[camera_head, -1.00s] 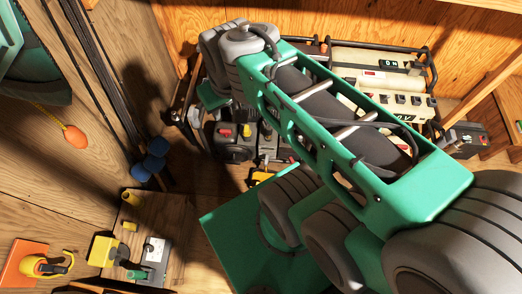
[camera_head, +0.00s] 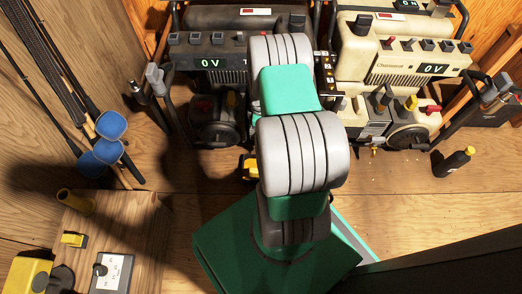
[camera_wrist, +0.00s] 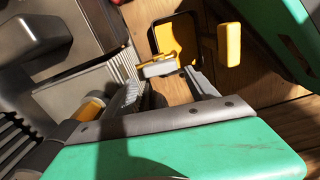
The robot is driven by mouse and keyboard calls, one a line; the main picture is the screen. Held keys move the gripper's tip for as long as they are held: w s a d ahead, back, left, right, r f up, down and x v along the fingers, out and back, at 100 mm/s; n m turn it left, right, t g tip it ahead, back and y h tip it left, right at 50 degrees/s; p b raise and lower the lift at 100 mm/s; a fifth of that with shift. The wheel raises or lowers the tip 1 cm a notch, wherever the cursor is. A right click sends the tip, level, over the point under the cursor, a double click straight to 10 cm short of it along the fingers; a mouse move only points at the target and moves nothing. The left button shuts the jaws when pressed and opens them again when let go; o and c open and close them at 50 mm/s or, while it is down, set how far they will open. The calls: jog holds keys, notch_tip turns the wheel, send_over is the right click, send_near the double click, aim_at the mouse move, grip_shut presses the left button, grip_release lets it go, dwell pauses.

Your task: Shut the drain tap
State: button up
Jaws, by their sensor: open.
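In the wrist view my gripper (camera_wrist: 172,86) is open, its dark fingers apart beyond the grey bar. A small pale and yellow piece (camera_wrist: 158,68) shows just past the fingers; it may be the drain tap, but I cannot tell its lever position. My arm hides the gripper there.
A cream generator (camera_head: 400,70) stands right of the dark one, with a small brass fitting (camera_head: 374,151) low on it. Fishing rods (camera_head: 60,75) lean at left. A wooden board (camera_head: 137,235) holds small items.

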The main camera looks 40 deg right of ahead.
notch_tip(320, 180, down, 8)
jog(key=b, duration=0.3)
jog(key=shift+f+b, duration=0.15)
jog(key=shift+b, duration=0.15)
jog(key=shift+c, duration=0.2)
jog(key=c, duration=1)
